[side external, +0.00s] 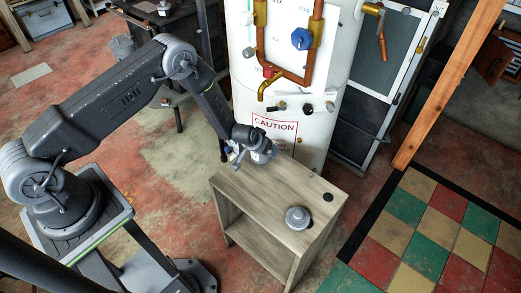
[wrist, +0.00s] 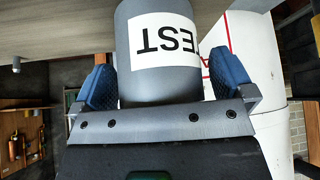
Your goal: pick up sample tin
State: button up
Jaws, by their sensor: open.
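The sample tin is a grey cylinder (wrist: 165,85) with a white label reading TEST, upside down in the wrist view. It stands between the two blue fingers of my gripper (wrist: 163,62), which is open with a finger on either side. Whether the fingers touch it cannot be told. In the side view my gripper (side external: 243,150) is at the back left edge of the small wooden table (side external: 252,188), with the tin (side external: 263,156) partly hidden at its end. The tin's base is not clearly visible.
A round grey lidded object with a knob (side external: 297,217) stands at the table's front right. A dark disc (side external: 328,197) lies near the right corner. A white tank with copper pipes (side external: 290,120) rises close behind the table. The middle of the tabletop is clear.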

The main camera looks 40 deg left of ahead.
jog(key=c, duration=1.1)
jog(key=shift+r, duration=0.1)
